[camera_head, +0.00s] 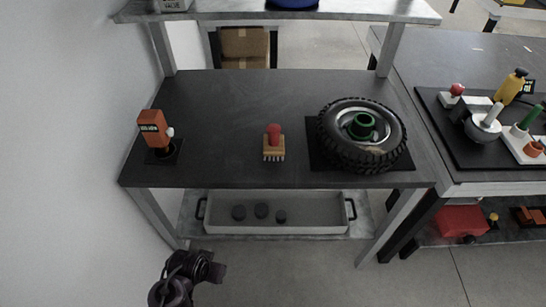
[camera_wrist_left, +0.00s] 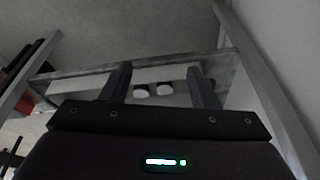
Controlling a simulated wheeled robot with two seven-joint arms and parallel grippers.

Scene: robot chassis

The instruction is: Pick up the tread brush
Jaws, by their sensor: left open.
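The tread brush (camera_head: 274,144) stands on the dark table top, near the middle. It has a red knob handle, a wooden block and pale bristles facing down toward the front edge. A tire (camera_head: 338,151) on a wheel lies to its right, apart from it. In the head view my left arm's end is low at the left, in front of and below the table, well away from the brush. In the left wrist view my left gripper (camera_wrist_left: 161,88) is open and empty, with its two fingers apart. The brush does not show there. My right gripper is not in view.
An orange tool (camera_head: 153,128) stands on a dark base at the table's left. A grey tray (camera_head: 323,213) with several dark round pieces sits on the lower shelf. An upper shelf (camera_head: 350,12) spans the back. The table between tool and brush is clear.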

